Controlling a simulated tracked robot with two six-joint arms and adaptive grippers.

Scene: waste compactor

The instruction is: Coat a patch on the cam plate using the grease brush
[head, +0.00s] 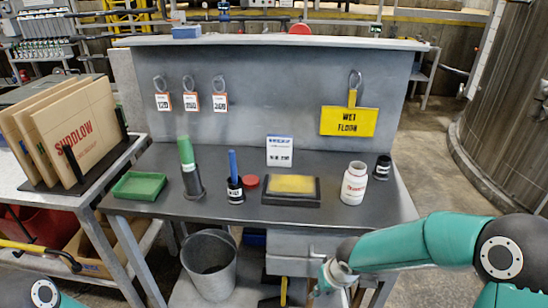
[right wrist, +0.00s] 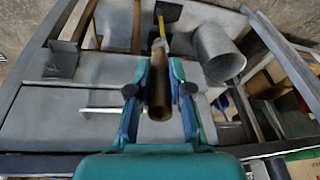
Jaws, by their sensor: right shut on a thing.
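A yellow-topped plate in a dark frame (head: 291,185) lies on the bench; it may be the cam plate. A blue-handled tool (head: 233,167) stands upright in a small black labelled pot (head: 235,190); it may be the grease brush, its lower end hidden. My right gripper (head: 328,280) is low in front of the bench, partly hidden by its own arm. In the right wrist view my right gripper (right wrist: 158,90) is shut on a brown cylinder (right wrist: 160,88) whose far end I cannot identify. My left gripper is out of view; only part of my left arm shows.
A green tray (head: 139,186), a green-handled tool in a dark holder (head: 189,168), a red lid (head: 251,181), a white bottle (head: 354,183) and a dark jar (head: 382,167) stand on the bench (head: 240,212). A metal bucket (head: 209,262) stands below. The bench's front right is clear.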

